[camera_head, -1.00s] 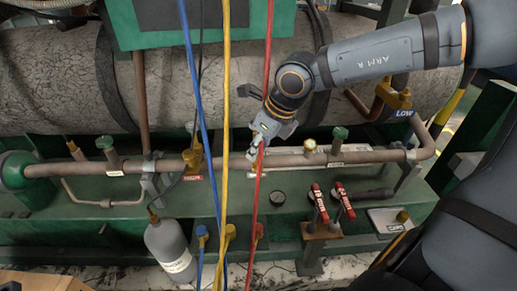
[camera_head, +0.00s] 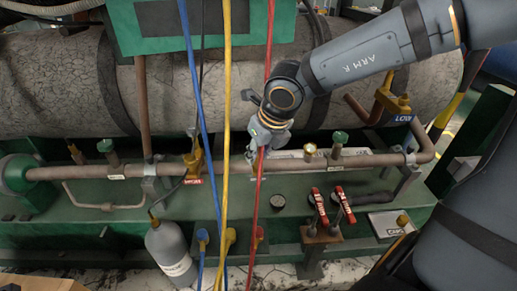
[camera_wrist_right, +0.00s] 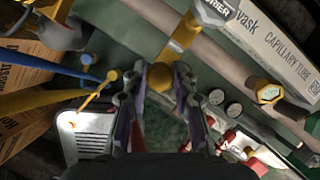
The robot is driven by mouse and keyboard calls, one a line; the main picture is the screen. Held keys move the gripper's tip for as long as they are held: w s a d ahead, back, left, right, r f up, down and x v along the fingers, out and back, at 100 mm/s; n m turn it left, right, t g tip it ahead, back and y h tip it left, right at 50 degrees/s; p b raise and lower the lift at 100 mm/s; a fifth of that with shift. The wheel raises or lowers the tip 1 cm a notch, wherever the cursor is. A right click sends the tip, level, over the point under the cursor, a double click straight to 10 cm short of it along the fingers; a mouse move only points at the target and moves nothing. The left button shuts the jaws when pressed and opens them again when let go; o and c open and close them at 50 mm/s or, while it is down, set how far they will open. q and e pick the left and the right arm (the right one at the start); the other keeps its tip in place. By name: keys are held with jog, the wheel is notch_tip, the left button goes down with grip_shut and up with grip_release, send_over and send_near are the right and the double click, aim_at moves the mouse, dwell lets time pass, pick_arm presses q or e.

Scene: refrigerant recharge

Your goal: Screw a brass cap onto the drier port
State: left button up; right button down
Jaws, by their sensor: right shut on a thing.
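My right gripper (camera_head: 254,157) is at the horizontal copper pipe (camera_head: 372,159), just behind the hanging hoses. In the right wrist view my right gripper (camera_wrist_right: 158,92) is closed on a round brass cap (camera_wrist_right: 160,77). The cap is at the end of a brass fitting (camera_wrist_right: 187,32) on the pipe, which I take to be the drier port. The cap appears in line with it; whether they touch or the thread has caught, I cannot tell. In the head view the fingers and hoses hide the cap. My left gripper is not in view.
Blue, yellow (camera_head: 227,120) and red hoses hang in front of the pipe. A capillary tube box (camera_wrist_right: 268,42) lies behind the pipe.

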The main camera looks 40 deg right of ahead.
jog(key=shift+f, duration=0.1)
jog(key=c, duration=1)
grip_release()
